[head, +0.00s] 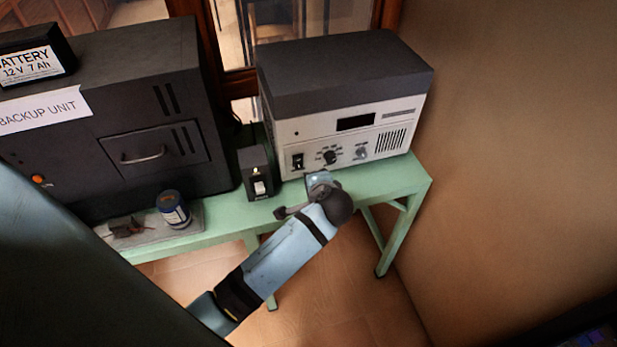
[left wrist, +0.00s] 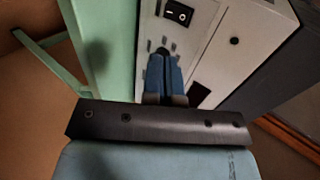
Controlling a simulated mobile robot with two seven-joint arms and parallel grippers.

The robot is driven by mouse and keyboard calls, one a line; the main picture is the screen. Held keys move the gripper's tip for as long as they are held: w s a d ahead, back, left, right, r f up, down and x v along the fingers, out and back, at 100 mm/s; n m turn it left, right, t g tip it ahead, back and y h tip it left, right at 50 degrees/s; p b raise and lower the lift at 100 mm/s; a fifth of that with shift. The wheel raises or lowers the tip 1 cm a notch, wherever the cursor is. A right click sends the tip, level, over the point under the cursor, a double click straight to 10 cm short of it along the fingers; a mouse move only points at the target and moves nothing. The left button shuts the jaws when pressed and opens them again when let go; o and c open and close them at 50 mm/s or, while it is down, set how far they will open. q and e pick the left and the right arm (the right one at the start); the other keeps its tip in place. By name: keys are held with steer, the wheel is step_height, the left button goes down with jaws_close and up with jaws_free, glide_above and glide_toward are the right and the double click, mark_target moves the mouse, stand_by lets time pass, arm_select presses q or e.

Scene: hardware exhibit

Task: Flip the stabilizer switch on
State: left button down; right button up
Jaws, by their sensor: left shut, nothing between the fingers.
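A grey unit with a pale front panel (head: 345,130) and dark top stands on the green table; no stabilizer label is readable. Its panel has a black rocker switch (head: 298,161), a black knob, a lighter knob and a dark display. In the left wrist view the rocker switch (left wrist: 179,13) shows turned, at the top, beyond the fingertips. A small black box with a white switch (head: 259,187) stands left of the unit. My left gripper (head: 320,180) is in front of the panel's lower edge. Its blue fingers (left wrist: 162,58) are shut and empty, apart from the rocker. My right gripper is not visible.
A large dark backup unit (head: 150,150) stands at the left with a battery (head: 35,60) on top. The green table (head: 405,178) is narrow, with a wall to the right.

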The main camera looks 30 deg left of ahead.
mark_target(299, 167)
arm_select(q)
steer(key=x, duration=0.6)
steer(key=p+x, duration=0.1)
steer(key=x, duration=0.5)
steer(key=shift+w+a+r, duration=0.15)
steer(key=shift+a+r, duration=0.05)
steer(key=shift+r, duration=0.2)
steer(key=shift+w+a+f, duration=0.2)
steer(key=shift+w+a+f+y+b, duration=0.15)
steer(key=shift+f+y+b, duration=0.2)
steer(key=shift+b, duration=0.3)
steer(key=shift+r, duration=0.25)
steer(key=shift+r+p, duration=0.1)
steer(key=shift+p, duration=0.25)
